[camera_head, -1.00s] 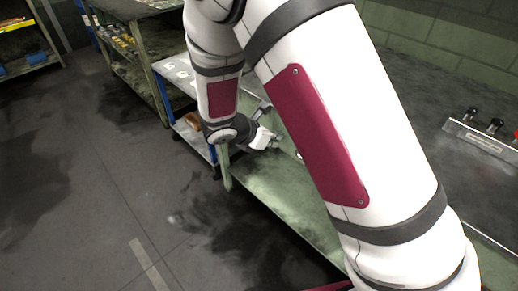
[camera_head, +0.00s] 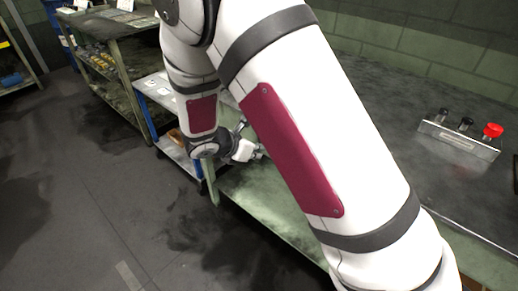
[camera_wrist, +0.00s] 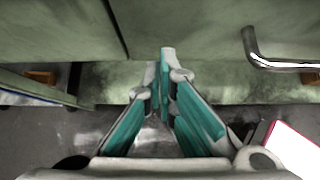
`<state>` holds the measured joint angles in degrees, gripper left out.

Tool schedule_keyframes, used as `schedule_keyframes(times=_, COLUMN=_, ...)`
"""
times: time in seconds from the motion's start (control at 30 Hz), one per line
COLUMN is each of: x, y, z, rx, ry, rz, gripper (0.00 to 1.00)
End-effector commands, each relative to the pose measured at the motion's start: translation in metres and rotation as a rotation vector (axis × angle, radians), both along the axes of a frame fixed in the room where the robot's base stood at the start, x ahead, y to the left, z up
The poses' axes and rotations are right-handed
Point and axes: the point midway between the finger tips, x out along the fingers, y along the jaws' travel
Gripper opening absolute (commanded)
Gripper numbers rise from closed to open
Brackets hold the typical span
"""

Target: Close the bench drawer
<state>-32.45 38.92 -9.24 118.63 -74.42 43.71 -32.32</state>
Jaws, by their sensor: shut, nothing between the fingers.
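My gripper (camera_wrist: 165,62) is shut and empty, with its teal-padded fingers pointing toward the green bench front. In the head view my gripper (camera_head: 258,153) is low beside the bench, partly behind my arm. In the wrist view a green front panel (camera_wrist: 185,25) with a metal bar handle (camera_wrist: 280,62) is ahead; the handle is to the right of my fingertips, apart from them. A dark seam divides this front from a panel on its left. A narrow green panel (camera_head: 211,182) stands out below my wrist in the head view. I cannot tell how far the drawer is open.
A control box (camera_head: 459,140) with a red button sits on the dark benchtop at right. A blue-legged cart (camera_head: 150,88) and a shelf rack (camera_head: 110,60) stand beyond my wrist. The floor at left is clear.

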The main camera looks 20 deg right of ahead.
Motion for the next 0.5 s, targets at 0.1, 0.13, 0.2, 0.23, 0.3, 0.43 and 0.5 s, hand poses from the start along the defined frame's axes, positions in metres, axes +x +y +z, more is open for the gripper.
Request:
schedule_keyframes(times=0.1, x=-0.006, y=0.016, z=0.006, rx=0.004, ry=0.000, rz=0.002, gripper=0.00)
schedule_keyframes(times=0.13, x=-0.009, y=0.021, z=0.012, rx=0.004, ry=-0.001, rz=0.002, gripper=0.00)
schedule_keyframes(times=0.2, x=-0.017, y=0.031, z=0.023, rx=0.006, ry=-0.001, rz=0.003, gripper=0.00)
schedule_keyframes(times=0.23, x=-0.019, y=0.035, z=0.027, rx=0.005, ry=-0.002, rz=0.003, gripper=0.00)
schedule_keyframes(times=0.3, x=-0.026, y=0.045, z=0.037, rx=0.006, ry=0.001, rz=0.004, gripper=0.00)
schedule_keyframes(times=0.43, x=-0.035, y=0.059, z=0.052, rx=0.004, ry=0.001, rz=0.004, gripper=0.00)
schedule_keyframes(times=0.5, x=-0.039, y=0.065, z=0.057, rx=0.005, ry=0.003, rz=0.004, gripper=0.00)
